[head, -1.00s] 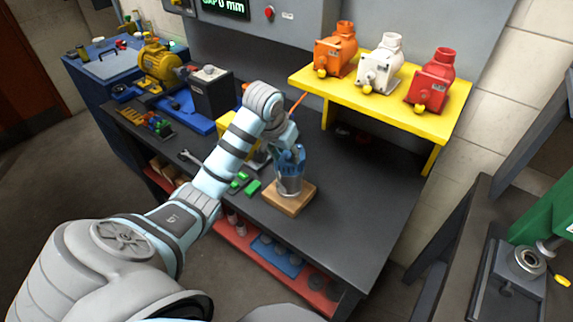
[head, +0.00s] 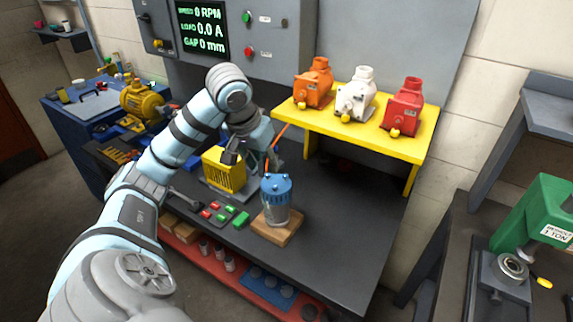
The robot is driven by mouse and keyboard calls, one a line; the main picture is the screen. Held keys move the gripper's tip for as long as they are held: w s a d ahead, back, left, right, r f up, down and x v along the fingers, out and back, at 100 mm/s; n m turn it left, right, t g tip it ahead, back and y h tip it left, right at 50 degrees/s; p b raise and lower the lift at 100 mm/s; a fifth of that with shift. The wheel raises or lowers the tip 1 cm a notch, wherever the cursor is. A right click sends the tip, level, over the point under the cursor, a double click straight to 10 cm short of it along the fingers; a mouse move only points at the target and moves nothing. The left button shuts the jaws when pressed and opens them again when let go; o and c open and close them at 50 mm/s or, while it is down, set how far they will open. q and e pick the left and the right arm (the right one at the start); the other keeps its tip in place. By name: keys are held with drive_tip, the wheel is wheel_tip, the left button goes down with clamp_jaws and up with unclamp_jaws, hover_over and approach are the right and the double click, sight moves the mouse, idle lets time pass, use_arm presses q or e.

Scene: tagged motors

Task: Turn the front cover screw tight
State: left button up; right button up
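The motor stands upright on a wooden block (head: 262,228) on the bench. It has a grey body (head: 275,212) and a blue cover (head: 276,187) on top. The front cover screw is too small to make out. My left gripper (head: 253,158) is above and to the left of the motor, apart from it, by a yellow ribbed housing (head: 223,174). Its fingers look spread with nothing clearly between them, though the arm partly hides them. My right gripper is not in view.
A thin orange rod (head: 279,135) slants up behind my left gripper. A yellow shelf (head: 380,140) holds orange, white and red motors. Red and green blocks (head: 222,212) lie left of the wooden block. The dark bench (head: 345,240) is clear to the right.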

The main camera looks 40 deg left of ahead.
use_arm(q)
drive_tip(key=s+d+f+m, duration=0.1)
drive_tip(key=d+f, duration=0.3)
drive_tip(key=f, duration=0.8)
drive_tip(key=s+d+f+b, duration=0.1)
drive_tip(key=s+d+f, duration=0.2)
drive_tip(key=f, duration=0.9)
drive_tip(key=s+d+f+m, duration=0.1)
drive_tip(key=s+d+f, duration=0.2)
drive_tip(key=f, duration=0.9)
drive_tip(key=shift+d+f+m+g+h+b, duration=0.15)
drive_tip(key=shift+d+m+g+h+b, duration=0.15)
drive_tip(key=shift+d, duration=0.55)
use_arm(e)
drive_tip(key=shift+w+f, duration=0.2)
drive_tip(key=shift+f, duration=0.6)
